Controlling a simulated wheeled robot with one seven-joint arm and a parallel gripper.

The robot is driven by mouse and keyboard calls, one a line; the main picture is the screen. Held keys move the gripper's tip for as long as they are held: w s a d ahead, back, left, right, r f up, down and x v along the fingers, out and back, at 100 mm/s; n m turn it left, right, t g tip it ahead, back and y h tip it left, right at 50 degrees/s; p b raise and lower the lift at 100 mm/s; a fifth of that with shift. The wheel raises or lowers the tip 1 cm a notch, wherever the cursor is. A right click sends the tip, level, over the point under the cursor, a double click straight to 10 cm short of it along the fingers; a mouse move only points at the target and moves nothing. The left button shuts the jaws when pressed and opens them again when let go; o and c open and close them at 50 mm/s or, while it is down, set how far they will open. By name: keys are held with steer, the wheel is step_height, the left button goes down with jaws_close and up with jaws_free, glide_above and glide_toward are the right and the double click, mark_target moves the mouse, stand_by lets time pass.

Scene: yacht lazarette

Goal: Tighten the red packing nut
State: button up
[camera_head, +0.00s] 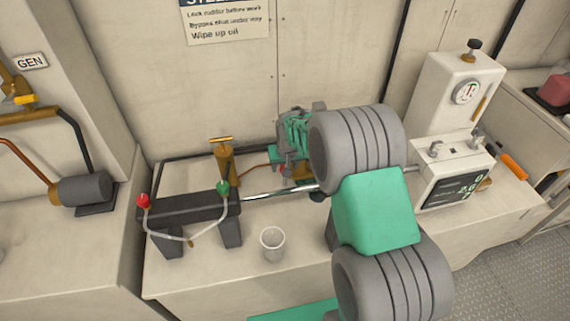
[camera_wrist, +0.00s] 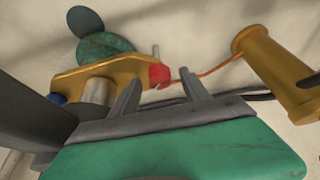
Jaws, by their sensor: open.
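The red packing nut (camera_wrist: 160,74) shows in the wrist view at the right end of a brass-coloured body (camera_wrist: 122,70). It lies beyond and roughly between the fingertips of my gripper (camera_wrist: 160,84). The fingers are open and apart. No clear contact between finger and nut shows, and the depth gap is hard to judge. In the head view my arm covers much of this area, so I cannot make out the nut or gripper clearly there. A green machine (camera_head: 293,133) stands at the back, beside my arm.
A dark cylinder stand (camera_head: 190,208) has a red knob (camera_head: 143,201) and a green knob (camera_head: 222,187). A brass hand pump (camera_head: 224,160) stands behind it. A clear cup (camera_head: 272,243) sits in front. A white gauge unit (camera_head: 455,95) stands right.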

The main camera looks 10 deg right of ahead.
steer(key=shift+c, duration=0.5)
jaws_close()
